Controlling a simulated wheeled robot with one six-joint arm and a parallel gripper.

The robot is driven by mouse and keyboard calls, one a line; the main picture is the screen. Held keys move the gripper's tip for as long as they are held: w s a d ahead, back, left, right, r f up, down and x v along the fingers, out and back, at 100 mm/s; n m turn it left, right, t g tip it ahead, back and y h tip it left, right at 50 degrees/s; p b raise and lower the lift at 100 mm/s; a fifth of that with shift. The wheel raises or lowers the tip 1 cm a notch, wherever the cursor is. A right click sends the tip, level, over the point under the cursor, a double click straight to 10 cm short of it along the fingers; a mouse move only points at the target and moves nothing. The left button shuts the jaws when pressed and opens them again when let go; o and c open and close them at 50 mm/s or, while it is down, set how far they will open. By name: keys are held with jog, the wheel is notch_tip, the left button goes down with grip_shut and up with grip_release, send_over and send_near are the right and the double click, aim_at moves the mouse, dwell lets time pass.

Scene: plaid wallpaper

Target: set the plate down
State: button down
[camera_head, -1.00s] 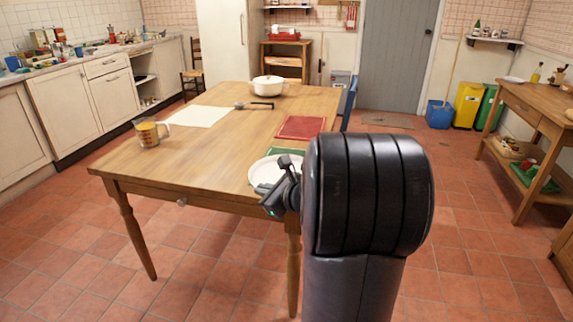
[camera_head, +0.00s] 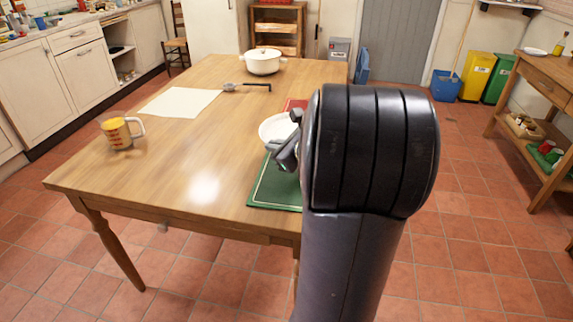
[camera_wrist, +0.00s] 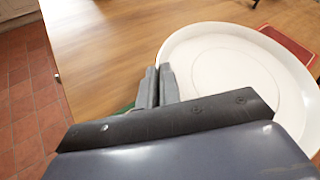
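My gripper (camera_head: 287,152) is shut on the near rim of a white plate (camera_head: 272,132). In the wrist view, the two grey fingers (camera_wrist: 157,88) stand close together at the left rim of the plate (camera_wrist: 235,75). In the head view the plate appears over the far part of a green mat (camera_head: 268,190) and the near side of a red mat (camera_head: 293,103). My arm hides the plate's right part. I cannot tell whether the plate touches the table (camera_head: 190,150).
A white sheet (camera_head: 182,103), a ladle-like utensil (camera_head: 245,87) and a white lidded pot (camera_head: 263,62) lie farther back. The table's middle is clear. A wooden side table (camera_head: 545,75) stands right.

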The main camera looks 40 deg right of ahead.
notch_tip(320, 180, down, 9)
jog(key=b, duration=0.3)
jog(key=shift+f, duration=0.2)
jog(key=shift+f, duration=0.15)
jog(key=c, duration=1.6)
grip_release()
jog(key=p+v, duration=0.2)
jog(key=v, duration=1)
